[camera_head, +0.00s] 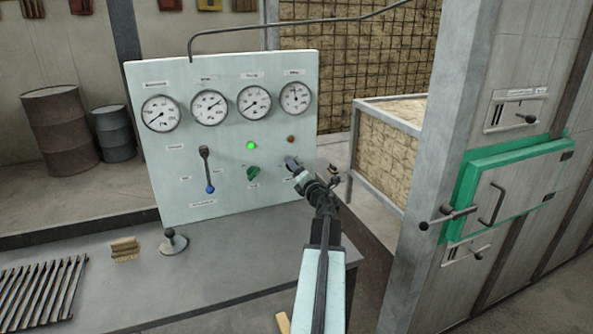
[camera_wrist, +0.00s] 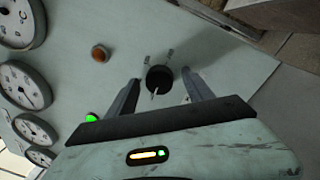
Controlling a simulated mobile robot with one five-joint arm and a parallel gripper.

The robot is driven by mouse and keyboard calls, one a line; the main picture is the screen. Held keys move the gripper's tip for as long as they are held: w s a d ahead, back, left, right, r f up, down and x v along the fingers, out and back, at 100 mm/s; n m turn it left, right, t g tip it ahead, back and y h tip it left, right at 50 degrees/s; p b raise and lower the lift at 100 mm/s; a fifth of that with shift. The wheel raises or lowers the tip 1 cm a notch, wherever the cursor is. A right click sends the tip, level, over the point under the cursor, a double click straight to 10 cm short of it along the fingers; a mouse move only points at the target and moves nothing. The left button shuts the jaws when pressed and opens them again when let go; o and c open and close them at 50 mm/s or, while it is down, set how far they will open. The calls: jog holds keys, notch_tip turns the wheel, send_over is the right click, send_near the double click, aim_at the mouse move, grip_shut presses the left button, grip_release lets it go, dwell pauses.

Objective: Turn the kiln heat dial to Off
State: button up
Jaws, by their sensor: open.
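A round black dial (camera_wrist: 157,79) with a pale pointer sits on the pale panel (camera_head: 140,100). In the wrist view the pointer is toward the lower edge of the picture. Small label plates lie around the dial, but their words are too small to read. My gripper (camera_head: 291,163) is at the lower right of the panel and hides the dial in the head view. In the wrist view its two fingers (camera_wrist: 160,77) are open, one on each side of the dial. I cannot tell whether either finger touches it.
The panel also has several gauges (camera_head: 211,107), a green lamp (camera_head: 251,146), an orange lamp (camera_head: 291,139), a green knob (camera_head: 253,173) and a blue-tipped lever (camera_head: 206,172). A brush (camera_head: 124,249) and a rack (camera_head: 40,293) lie on the bench. A green-framed door (camera_head: 510,187) stands right.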

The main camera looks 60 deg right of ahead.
jog(key=shift+a, duration=0.1)
jog(key=v, duration=0.7)
jog(key=shift+s+a, duration=0.2)
jog(key=shift+s, duration=0.15)
